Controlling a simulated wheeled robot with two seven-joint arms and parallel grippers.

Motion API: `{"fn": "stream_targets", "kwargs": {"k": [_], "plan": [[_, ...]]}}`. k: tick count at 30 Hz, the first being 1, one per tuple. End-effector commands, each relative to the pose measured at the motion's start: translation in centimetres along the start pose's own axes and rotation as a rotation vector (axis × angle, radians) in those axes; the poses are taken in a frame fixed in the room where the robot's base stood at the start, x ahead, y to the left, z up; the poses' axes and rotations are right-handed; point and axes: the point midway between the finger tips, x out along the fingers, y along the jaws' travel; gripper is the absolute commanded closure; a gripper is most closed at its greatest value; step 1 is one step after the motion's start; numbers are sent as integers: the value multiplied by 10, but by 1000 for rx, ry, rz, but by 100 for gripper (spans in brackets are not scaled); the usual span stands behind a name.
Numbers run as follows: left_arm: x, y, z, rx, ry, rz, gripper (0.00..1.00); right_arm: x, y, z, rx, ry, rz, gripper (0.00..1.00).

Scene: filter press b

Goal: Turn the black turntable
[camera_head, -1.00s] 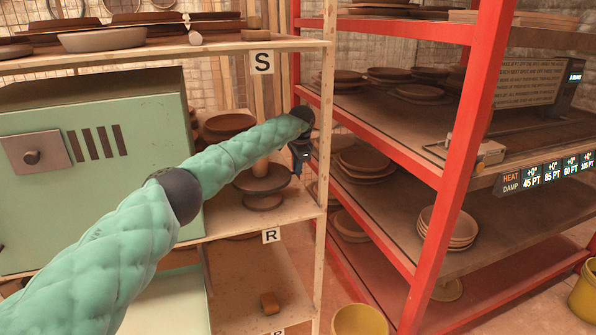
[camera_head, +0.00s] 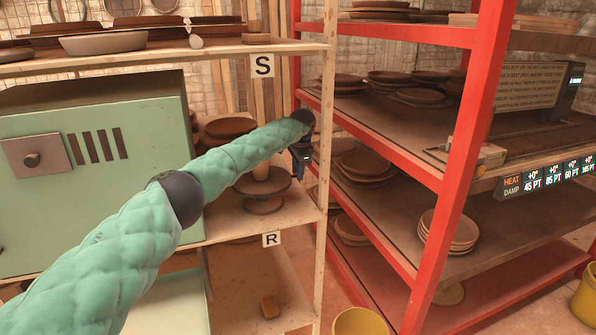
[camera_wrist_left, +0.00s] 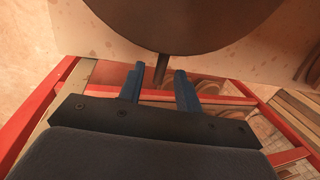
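The black turntable (camera_head: 278,184) stands on the shelf marked R, a dark round disc on a foot, with a pale upright piece on its top. My left arm crosses in front and hides part of it. In the left wrist view the dark disc (camera_wrist_left: 185,22) fills the top, and a short dark peg (camera_wrist_left: 161,68) shows below its edge. My left gripper (camera_head: 302,154) is at the right side of the turntable, close to the shelf post. Its two blue fingers (camera_wrist_left: 160,88) are apart, with the peg between and slightly beyond them; contact cannot be told. My right gripper is not in view.
A wooden shelf post (camera_head: 324,150) stands just right of my left gripper. A red rack (camera_head: 463,130) with stacked plates is farther right. A green press-like box (camera_head: 90,190) is at left. A yellow bucket (camera_head: 360,322) is on the floor.

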Motion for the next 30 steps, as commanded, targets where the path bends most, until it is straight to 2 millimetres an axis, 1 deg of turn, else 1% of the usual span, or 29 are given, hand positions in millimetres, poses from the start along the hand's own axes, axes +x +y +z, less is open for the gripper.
{"fn": "stream_targets", "kwargs": {"k": [5, 12, 18, 22, 30], "plan": [[-12, 0, 0, 0, 0, -2, 66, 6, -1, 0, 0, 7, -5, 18], [-48, -1, 0, 1, 2, -2, 66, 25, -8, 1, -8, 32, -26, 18], [-70, 0, -1, 0, 1, -1, 66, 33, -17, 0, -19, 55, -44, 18], [-77, 0, -1, 0, 0, 0, 66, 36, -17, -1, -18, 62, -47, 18], [-77, 0, -1, 1, 0, 0, 66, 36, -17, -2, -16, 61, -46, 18]]}}
